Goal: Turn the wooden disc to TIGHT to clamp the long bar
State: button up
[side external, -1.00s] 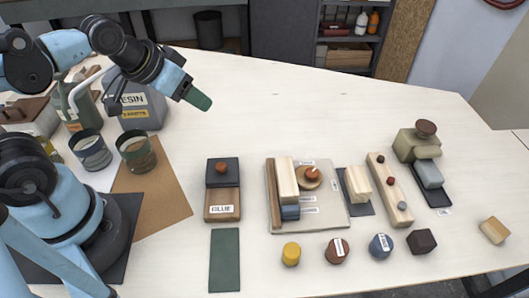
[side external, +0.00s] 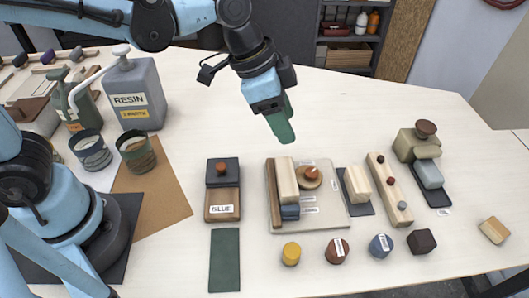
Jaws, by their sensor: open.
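Small white labels stand on the board near the disc, too small to read. My gripper (side external: 281,128), with green fingers, hangs in the air above and behind the board, apart from the disc. The gap between its fingers is hard to see from this side.
A GLUE box (side external: 222,205) stands left of the board. A pale block on a dark plate (side external: 357,187) and a bar with coloured knobs (side external: 389,188) stand to the right. Several small round pieces lie in front. Resin jug (side external: 135,95) and cups stand left. The table behind is clear.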

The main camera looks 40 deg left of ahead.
aim_at(310, 172)
jog(key=shift+d+x, duration=0.2)
jog(key=shift+x, duration=2.95)
jog(key=shift+d+x, duration=0.2)
jog(key=shift+x, duration=2.95)
jog(key=shift+s+r, duration=0.1)
jog(key=shift+s, duration=0.05)
jog(key=shift+c, duration=0.4)
grip_shut()
